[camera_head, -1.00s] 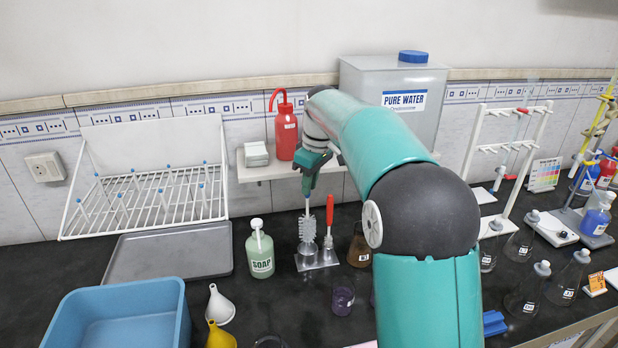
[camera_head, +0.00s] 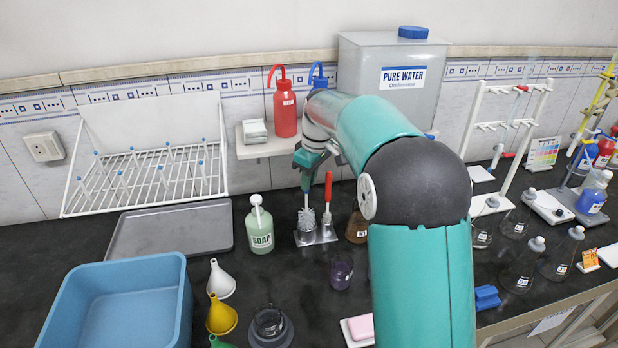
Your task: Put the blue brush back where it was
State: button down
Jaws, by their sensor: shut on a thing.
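My gripper (camera_head: 307,180) points down above the small metal brush stand (camera_head: 326,236) and is shut on the blue brush (camera_head: 306,219). The brush hangs upright, with its pale bristles low at the stand's left side. Its handle is mostly hidden by the fingers. I cannot tell whether it rests in the stand or is held just clear of it. A red-handled brush (camera_head: 328,188) stands upright in the stand just to the right, close to my gripper.
A green soap bottle (camera_head: 260,228) stands left of the stand. A brown flask (camera_head: 357,226) and a small purple beaker (camera_head: 341,270) stand to the right and in front. Behind, a shelf (camera_head: 262,149) holds a red wash bottle (camera_head: 285,108).

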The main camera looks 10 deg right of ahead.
jog(key=shift+f, duration=0.6)
jog(key=c, duration=1.3)
grip_release()
notch_tip(320, 180, up, 14)
jog(key=s+d, duration=0.1)
jog(key=shift+s+d+f, duration=0.15)
jog(key=shift+s+d, duration=0.05)
jog(key=shift+d, duration=0.1)
